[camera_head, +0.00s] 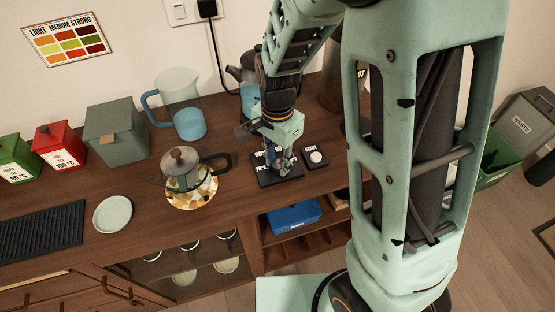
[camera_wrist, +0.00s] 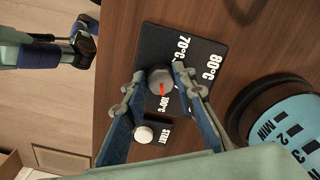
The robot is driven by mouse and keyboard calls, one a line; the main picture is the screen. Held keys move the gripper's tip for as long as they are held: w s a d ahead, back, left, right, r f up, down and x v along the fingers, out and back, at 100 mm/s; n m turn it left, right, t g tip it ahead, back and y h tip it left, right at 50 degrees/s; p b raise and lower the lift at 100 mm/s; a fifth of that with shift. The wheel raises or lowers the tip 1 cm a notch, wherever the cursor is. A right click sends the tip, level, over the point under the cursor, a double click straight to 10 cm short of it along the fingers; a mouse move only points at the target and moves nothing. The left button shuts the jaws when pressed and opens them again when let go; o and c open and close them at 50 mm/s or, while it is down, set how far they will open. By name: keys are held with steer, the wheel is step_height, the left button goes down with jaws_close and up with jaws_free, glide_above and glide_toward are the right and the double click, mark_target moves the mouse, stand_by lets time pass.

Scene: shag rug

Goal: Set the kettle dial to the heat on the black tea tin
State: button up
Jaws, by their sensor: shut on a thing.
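The black dial panel (camera_head: 268,175) lies on the wooden counter, with my gripper (camera_head: 283,160) down over it. In the wrist view the panel (camera_wrist: 205,57) shows 70°C, 80°C and 100°C; other marks are hidden by my fingers. My gripper (camera_wrist: 158,82) is shut on the grey dial (camera_wrist: 158,76), a finger on either side.
A START panel with a white button (camera_wrist: 143,134) sits beside the dial panel. A glass teapot (camera_head: 186,170) stands on a patterned mat. A blue-faced round thing marked MIN (camera_wrist: 290,120) is close by. A green tin (camera_head: 15,160) and grey box (camera_head: 116,132) stand left.

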mark_target(278, 165)
steer(key=shift+n, duration=0.3)
steer(key=n+b, duration=0.1)
steer(key=n, duration=0.3)
steer(key=shift+d, duration=0.1)
steer(key=shift+n, duration=2)
steer(key=o, duration=1.2)
steer(key=shift+c, duration=0.2)
step_height(278, 165, up, 12)
